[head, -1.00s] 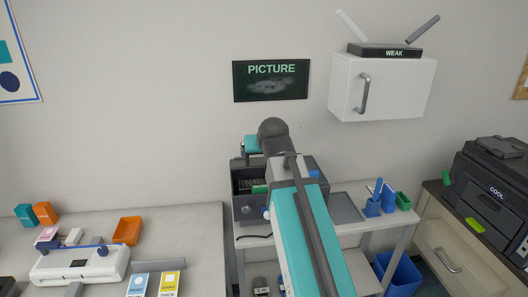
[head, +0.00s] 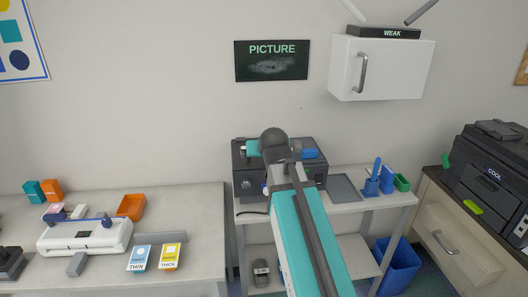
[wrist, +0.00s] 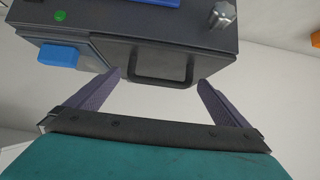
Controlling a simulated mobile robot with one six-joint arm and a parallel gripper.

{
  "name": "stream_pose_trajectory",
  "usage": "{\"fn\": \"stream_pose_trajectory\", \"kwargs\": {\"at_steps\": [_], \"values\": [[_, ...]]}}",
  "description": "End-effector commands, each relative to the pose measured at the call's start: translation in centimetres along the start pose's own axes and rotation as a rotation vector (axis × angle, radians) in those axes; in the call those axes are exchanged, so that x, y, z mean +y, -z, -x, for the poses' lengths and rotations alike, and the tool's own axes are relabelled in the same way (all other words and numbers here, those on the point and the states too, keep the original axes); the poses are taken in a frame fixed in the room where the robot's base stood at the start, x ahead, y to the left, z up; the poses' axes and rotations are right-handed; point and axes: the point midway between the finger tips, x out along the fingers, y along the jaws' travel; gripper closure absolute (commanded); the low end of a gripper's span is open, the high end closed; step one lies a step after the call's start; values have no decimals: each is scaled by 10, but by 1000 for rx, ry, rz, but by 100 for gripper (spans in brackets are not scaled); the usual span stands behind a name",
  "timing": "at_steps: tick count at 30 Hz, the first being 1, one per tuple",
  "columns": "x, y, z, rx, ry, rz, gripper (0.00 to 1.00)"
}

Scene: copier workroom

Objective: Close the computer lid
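The computer appears to be the dark box (head: 246,185) on the white stand; its front shows as a plain dark panel with a round knob, and no opening is visible. In the wrist view the dark box (wrist: 205,42) fills the top, with a handle (wrist: 150,74), a blue button (wrist: 59,55), a green light and a silver knob. My gripper (wrist: 160,82) is open and empty, its two fingers spread below the handle with a gap of air between them. In the head view my arm covers the middle of the box and the fingers are hidden.
A grey tray (head: 345,188) and blue holders (head: 372,187) stand right of the box. A white cabinet (head: 382,66) hangs above right. A black printer (head: 490,185) stands at far right. The left table holds a white laminator (head: 84,235) and an orange tray (head: 131,207).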

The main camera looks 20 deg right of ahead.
Motion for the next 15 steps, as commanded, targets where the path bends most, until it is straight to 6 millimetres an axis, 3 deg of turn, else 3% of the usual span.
{"fn": "stream_pose_trajectory", "kwargs": {"at_steps": [15], "values": [[0,2,13,8,1,0,0]]}}
